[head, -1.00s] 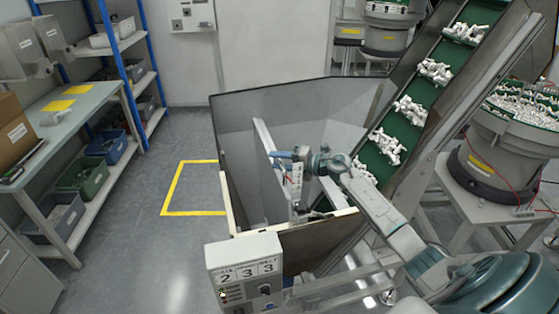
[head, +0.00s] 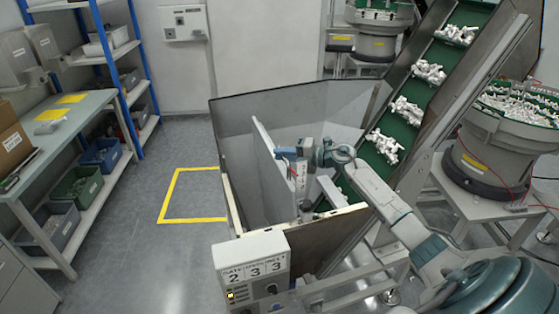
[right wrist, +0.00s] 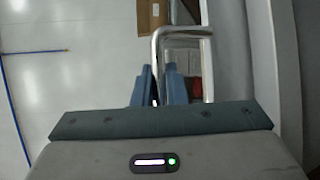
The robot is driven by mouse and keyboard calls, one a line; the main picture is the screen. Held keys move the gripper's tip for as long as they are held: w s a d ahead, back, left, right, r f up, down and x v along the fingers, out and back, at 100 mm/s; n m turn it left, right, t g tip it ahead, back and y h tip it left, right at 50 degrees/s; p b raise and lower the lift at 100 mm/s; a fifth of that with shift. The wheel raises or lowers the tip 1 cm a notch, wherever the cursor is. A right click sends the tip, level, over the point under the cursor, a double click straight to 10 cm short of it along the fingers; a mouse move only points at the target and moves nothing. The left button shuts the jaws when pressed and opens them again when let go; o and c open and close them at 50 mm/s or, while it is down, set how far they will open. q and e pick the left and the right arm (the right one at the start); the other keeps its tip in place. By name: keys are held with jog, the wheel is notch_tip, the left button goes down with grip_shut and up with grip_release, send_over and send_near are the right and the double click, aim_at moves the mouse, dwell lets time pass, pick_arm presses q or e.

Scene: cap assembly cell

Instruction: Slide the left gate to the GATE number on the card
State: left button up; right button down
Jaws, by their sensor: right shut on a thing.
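The left gate (head: 264,165) is a pale upright panel inside the grey hopper in the head view. My right gripper (head: 284,153) is at the gate's right side, near its top. In the right wrist view its blue fingers (right wrist: 158,90) are shut on a bent metal bar handle (right wrist: 184,31); the grip itself is partly hidden. The card (head: 253,270) is on the white control box at the front and shows 2, 3, 3; the 2 is under the word that looks like GATE. My left gripper is out of view.
The hopper (head: 225,125) has high walls around the gate. A second pale panel (head: 331,190) stands right of my gripper. A green conveyor (head: 432,95) with white parts rises at the right. A shelf (head: 118,45) and bench stand left; the floor between is clear.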

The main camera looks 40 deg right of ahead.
jog(key=c, duration=1.7)
grip_release()
jog(key=shift+r, duration=0.1)
jog(key=shift+o, duration=1.2)
jog(key=shift+a, duration=0.1)
jog(key=shift+s+d+f+b, duration=0.2)
jog(key=shift+s+d+b, duration=0.1)
jog(key=shift+s+d, duration=0.1)
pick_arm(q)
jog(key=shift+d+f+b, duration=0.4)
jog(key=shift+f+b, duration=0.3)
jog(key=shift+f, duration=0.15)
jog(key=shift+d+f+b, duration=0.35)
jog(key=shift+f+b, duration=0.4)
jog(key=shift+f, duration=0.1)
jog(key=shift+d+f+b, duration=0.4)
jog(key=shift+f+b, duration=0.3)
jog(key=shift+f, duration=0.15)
pick_arm(e)
jog(key=v, duration=0.9)
jog(key=shift+s+r, duration=0.25)
jog(key=shift+r, duration=0.05)
jog(key=shift+d, duration=0.15)
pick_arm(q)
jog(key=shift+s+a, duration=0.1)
